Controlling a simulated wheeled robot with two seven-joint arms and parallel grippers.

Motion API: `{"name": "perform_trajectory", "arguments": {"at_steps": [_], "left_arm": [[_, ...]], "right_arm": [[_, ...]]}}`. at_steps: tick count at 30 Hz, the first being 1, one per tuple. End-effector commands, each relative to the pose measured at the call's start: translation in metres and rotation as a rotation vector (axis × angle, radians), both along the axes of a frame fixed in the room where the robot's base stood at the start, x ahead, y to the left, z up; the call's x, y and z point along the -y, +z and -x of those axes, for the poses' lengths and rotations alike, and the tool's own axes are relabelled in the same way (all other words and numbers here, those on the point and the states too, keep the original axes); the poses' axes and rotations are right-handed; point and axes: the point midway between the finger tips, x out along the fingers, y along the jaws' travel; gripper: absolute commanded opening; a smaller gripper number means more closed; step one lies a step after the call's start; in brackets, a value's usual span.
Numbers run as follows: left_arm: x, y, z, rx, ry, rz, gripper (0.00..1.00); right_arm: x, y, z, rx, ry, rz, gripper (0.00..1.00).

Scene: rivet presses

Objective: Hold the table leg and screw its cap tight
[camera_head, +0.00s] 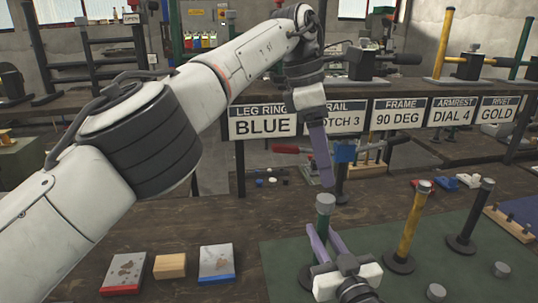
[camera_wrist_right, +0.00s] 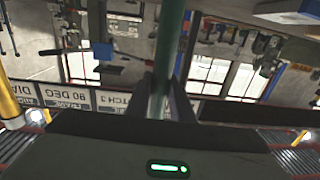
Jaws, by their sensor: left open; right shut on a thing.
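The green table leg (camera_head: 323,222) stands upright near the front middle of the table, with a grey-green cap (camera_head: 325,199) at its top. My right gripper (camera_head: 320,232) is shut on the leg below the cap, its purple fingers on either side. In the right wrist view the leg (camera_wrist_right: 165,55) runs between the dark fingers. My left gripper (camera_head: 324,180) points down just above the cap, open and apart from it. Its fingers are seen nearly edge-on, so the gap between them is hidden.
A yellow leg (camera_head: 408,226) and a black leg (camera_head: 470,215) stand to the right on round bases. Small round caps (camera_head: 436,291) lie on the green mat (camera_head: 285,262). Red-edged (camera_head: 124,272) and blue-edged (camera_head: 216,263) blocks lie left. Signs, including BLUE (camera_head: 262,120), line the shelf behind.

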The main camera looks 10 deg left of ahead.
Motion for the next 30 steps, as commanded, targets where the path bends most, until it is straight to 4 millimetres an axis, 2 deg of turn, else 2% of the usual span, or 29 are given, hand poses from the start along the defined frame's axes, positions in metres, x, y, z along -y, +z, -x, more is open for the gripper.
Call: {"name": "perform_trajectory", "arguments": {"at_steps": [10, 21, 25, 30], "left_arm": [[-0.025, -0.002, 0.002, -0.001, 0.0, 0.001, 0.7], [-0.099, -0.002, 0.009, -0.001, 0.003, 0.001, 0.7], [-0.112, -0.002, 0.01, -0.001, 0.0, 0.002, 0.7], [-0.119, -0.002, 0.011, -0.001, -0.001, 0.001, 0.7]], "right_arm": [[0.0, -0.002, 0.0, -0.003, 0.0, 0.001, 0.0], [0.0, -0.001, 0.0, -0.003, 0.0, 0.001, 0.0], [0.0, -0.001, 0.0, -0.002, 0.0, 0.001, 0.0], [0.0, -0.001, 0.0, -0.002, 0.0, 0.001, 0.0]]}}
